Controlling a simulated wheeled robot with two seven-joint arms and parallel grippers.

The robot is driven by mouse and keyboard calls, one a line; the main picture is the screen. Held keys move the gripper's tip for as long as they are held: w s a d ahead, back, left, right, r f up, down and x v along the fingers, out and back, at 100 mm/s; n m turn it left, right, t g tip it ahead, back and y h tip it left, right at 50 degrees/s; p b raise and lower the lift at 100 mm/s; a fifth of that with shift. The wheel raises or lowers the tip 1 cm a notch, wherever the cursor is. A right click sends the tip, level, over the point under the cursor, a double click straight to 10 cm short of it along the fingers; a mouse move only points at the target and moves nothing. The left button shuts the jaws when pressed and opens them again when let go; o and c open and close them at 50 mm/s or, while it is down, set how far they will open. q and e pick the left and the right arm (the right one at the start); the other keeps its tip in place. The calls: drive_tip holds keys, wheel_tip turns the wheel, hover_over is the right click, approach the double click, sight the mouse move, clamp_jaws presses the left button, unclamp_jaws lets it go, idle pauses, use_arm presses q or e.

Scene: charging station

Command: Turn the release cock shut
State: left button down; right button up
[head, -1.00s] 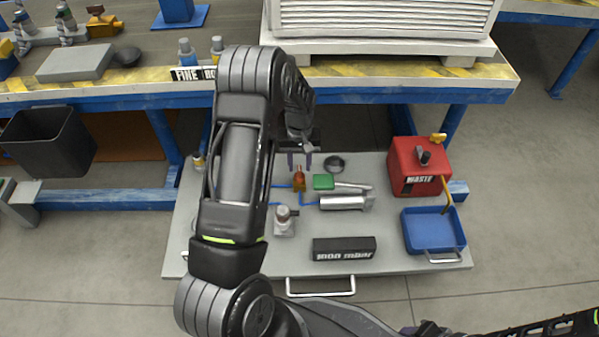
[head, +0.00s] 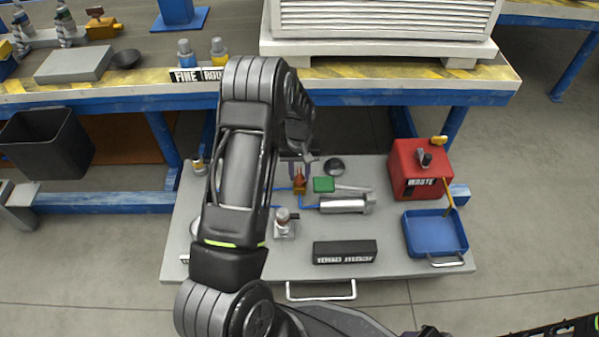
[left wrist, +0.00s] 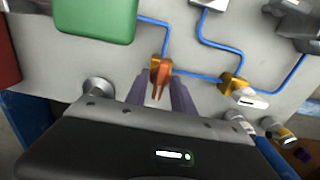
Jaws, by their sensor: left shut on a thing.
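The release cock (head: 299,184), a small brass body with an orange-red handle, stands on the grey cart board amid blue tubing. In the left wrist view the cock (left wrist: 160,72) has its handle pointing back between my fingers. My left gripper (head: 299,174) reaches down from behind it, and its fingers (left wrist: 159,92) sit on both sides of the handle, shut on it. A second brass cock (left wrist: 232,84) with a white lever stands to its right in that view. My right gripper is not visible; only dark arm parts show at the bottom right.
A green block (head: 323,184), a silver cylinder (head: 342,206) and a small round dish (head: 334,166) stand close by. A black pressure display (head: 345,252) is in front. The workbench edge (head: 400,97) overhangs behind.

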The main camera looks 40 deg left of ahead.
use_arm(q)
drive_tip(key=shift+m, duration=0.5)
drive_tip(key=m+p, duration=0.1)
drive_tip(key=m, duration=0.2)
drive_tip(key=shift+m, duration=0.3)
drive_tip(key=m+p, duration=0.1)
drive_tip(key=m, duration=0.3)
drive_tip(key=m+p, duration=0.1)
drive_tip(key=m, duration=0.4)
drive_tip(key=m+p, duration=0.1)
drive_tip(key=m, duration=0.3)
drive_tip(key=shift+m, duration=0.3)
drive_tip(key=c, duration=1.4)
unclamp_jaws()
drive_tip(key=shift+c, duration=0.2)
